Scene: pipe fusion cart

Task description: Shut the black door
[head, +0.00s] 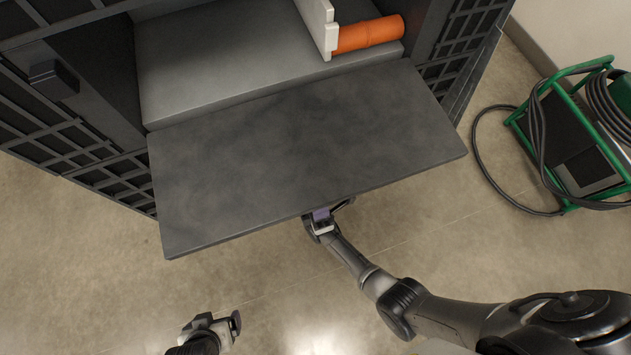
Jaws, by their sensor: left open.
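The black door (300,150) is a flat dark panel on the front of the dark cart. It is folded down and stands open, sticking out towards me with its inner face up. My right gripper (327,212) is at the door's outer edge, right of the middle, close to or touching it. Its fingertips are partly hidden by the edge, so I cannot tell whether it is open or shut. My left gripper (212,325) is open and empty, low in the picture, over the floor and apart from the door.
Inside the cart, a grey shelf (220,60) holds an orange cylinder (370,34) beside a white upright plate (322,25). A green-framed machine (575,140) with looped black hose stands on the floor at the right. The floor before the door is clear.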

